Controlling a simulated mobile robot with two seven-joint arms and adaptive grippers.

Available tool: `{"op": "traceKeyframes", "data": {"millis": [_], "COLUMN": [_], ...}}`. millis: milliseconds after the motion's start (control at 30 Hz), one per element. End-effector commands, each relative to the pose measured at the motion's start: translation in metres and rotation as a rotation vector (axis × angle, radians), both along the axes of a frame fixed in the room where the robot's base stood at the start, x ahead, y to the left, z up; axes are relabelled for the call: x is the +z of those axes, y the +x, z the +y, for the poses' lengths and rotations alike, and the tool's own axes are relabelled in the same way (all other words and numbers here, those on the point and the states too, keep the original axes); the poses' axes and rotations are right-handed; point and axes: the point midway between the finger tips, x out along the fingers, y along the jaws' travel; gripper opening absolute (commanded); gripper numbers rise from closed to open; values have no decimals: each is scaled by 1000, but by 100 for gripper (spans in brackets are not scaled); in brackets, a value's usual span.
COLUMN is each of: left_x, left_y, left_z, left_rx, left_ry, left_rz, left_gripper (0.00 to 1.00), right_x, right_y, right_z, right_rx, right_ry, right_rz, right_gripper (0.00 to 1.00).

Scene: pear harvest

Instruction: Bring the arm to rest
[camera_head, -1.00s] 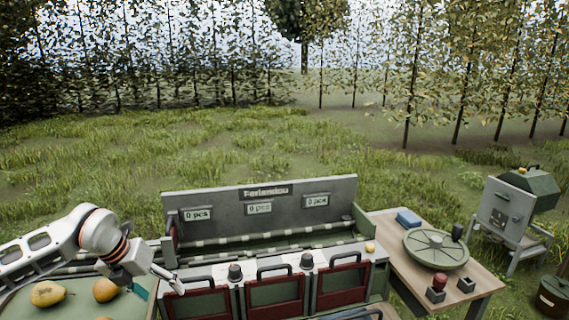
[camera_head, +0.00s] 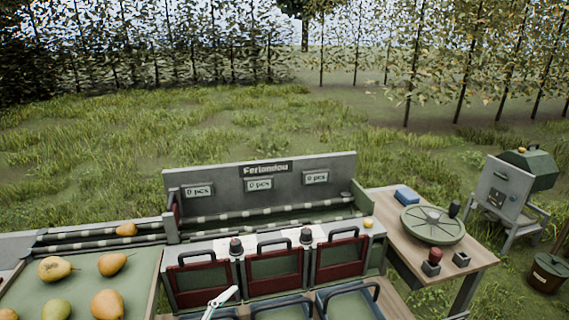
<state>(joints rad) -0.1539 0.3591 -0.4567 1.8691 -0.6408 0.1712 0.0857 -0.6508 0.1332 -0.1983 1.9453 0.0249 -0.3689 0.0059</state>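A pale gripper finger (camera_head: 220,300) shows at the bottom, in front of the red-framed gates. It looks like part of my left gripper, but its arm is not visible, and I cannot tell how far apart the fingers are. My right gripper is not in view. Several yellow pears, one of them a speckled pear (camera_head: 108,304), lie on the green sorting table (camera_head: 140,275) at the lower left. Another pear (camera_head: 126,229) lies on the rollers behind it.
The grey sorting station (camera_head: 262,182) has three displays reading 0 pcs. Green-lined crates (camera_head: 345,303) stand below its gates. Open grass lies behind.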

Motion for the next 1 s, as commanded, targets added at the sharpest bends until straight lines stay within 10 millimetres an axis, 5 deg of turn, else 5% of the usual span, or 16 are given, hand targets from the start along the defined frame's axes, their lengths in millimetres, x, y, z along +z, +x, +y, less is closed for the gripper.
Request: {"op": "traceKeyframes", "data": {"millis": [200, 400, 600, 1000], "left_x": [-118, -192, -218, -219], "left_y": [-57, -126, -159, -161], "left_z": [70, 103, 113, 114], "left_rx": [319, 476, 528, 530], "left_ry": [-154, -215, -237, -237], "left_rz": [453, 742, 858, 863], "left_gripper": [64, 64, 64, 64], "right_x": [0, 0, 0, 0], "right_y": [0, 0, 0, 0], "right_z": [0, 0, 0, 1], "right_rx": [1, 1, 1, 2], "right_ry": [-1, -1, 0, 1], "right_rz": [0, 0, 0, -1], "right_gripper": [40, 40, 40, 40]}}
